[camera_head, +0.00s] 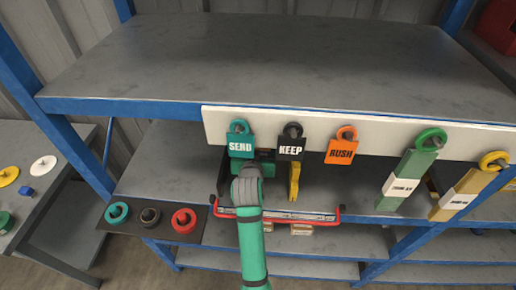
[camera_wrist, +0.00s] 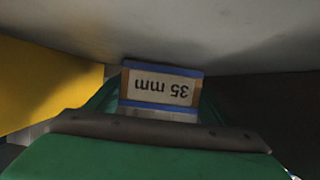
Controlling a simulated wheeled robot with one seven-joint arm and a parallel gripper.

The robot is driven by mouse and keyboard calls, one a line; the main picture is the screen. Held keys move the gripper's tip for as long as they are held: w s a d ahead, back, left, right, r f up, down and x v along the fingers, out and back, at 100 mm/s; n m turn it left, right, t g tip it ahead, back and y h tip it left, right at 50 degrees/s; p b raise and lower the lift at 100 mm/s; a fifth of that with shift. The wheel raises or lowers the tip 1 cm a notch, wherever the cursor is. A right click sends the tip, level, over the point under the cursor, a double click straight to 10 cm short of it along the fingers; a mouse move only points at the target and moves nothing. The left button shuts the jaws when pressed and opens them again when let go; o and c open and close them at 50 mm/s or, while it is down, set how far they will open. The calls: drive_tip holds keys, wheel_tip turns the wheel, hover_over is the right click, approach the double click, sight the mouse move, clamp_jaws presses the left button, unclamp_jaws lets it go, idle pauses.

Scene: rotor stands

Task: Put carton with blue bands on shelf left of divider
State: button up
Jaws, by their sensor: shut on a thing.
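The carton with blue bands (camera_wrist: 160,88) shows in the wrist view with a "35 mm" label that reads upside down. My gripper (camera_wrist: 158,112) is shut on it; the fingers are mostly hidden by the green gripper body. In the head view my gripper (camera_head: 262,170) is inside the shelf bay, partly behind the hanging tags, and the carton cannot be made out. The yellow divider (camera_head: 294,181) stands just right of my gripper; a yellow surface (camera_wrist: 50,85) fills the left of the wrist view. The shelf (camera_head: 165,170) lies under the upper board. Contact between carton and shelf cannot be told.
A white rail (camera_head: 218,127) with several hanging tags crosses the bay's front above my arm. A dark tray (camera_head: 183,236) with three rings is at left. Small boxes (camera_head: 301,229) sit lower down.

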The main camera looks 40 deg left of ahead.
drive_tip(key=shift+s+a+f, duration=0.15)
drive_tip(key=shift+s+a, duration=0.05)
drive_tip(key=o, duration=1.2)
drive_tip(key=shift+w, duration=0.1)
drive_tip(key=shift+d+r, duration=0.15)
drive_tip(key=shift+r, duration=0.05)
drive_tip(key=v, duration=1.1)
drive_tip(key=shift+s+d+r, duration=0.1)
drive_tip(key=shift+s+d, duration=0.05)
drive_tip(key=shift+s, duration=0.25)
